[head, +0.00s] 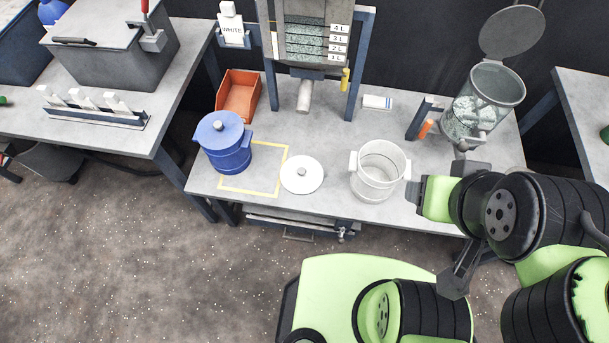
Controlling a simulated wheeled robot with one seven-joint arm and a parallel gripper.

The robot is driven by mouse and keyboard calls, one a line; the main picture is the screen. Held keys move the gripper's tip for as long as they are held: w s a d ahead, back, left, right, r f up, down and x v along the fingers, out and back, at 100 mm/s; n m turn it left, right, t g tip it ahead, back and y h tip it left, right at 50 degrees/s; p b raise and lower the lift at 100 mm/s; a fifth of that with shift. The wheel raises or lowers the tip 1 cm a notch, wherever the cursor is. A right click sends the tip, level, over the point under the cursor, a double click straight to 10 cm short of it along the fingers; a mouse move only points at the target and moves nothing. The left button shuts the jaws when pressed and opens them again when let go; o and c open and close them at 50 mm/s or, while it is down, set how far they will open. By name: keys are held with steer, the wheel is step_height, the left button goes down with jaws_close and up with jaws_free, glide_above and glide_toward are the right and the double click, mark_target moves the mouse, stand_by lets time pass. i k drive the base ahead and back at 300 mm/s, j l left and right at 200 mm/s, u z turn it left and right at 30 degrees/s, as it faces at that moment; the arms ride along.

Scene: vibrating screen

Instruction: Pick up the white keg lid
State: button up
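The white keg lid (302,175) lies flat on the grey table, a round disc with a small grey knob in its middle. The white keg (377,171) stands upright and open to its right, with a handle on each side. My gripper (452,168) is at the right, over the table's front right part, beyond the white keg and well apart from the lid. Its dark fingers are small and partly hidden by my wrist, so I cannot tell whether they are open or shut.
A blue lidded keg (224,146) stands left of the lid, by a yellow outlined square (236,190). An orange bin (238,95), a hopper (306,40) with a spout and a clear container (484,100) stand behind. Bare table lies between lid and hopper.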

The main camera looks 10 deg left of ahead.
mark_target(302, 174)
steer(key=j+u, duration=0.15)
steer(key=u, duration=0.3)
steer(key=j+u, duration=0.1)
steer(key=u, duration=0.3)
steer(key=j+u, duration=0.1)
steer(key=u, duration=0.35)
steer(key=i+u, duration=0.15)
steer(key=u, duration=0.3)
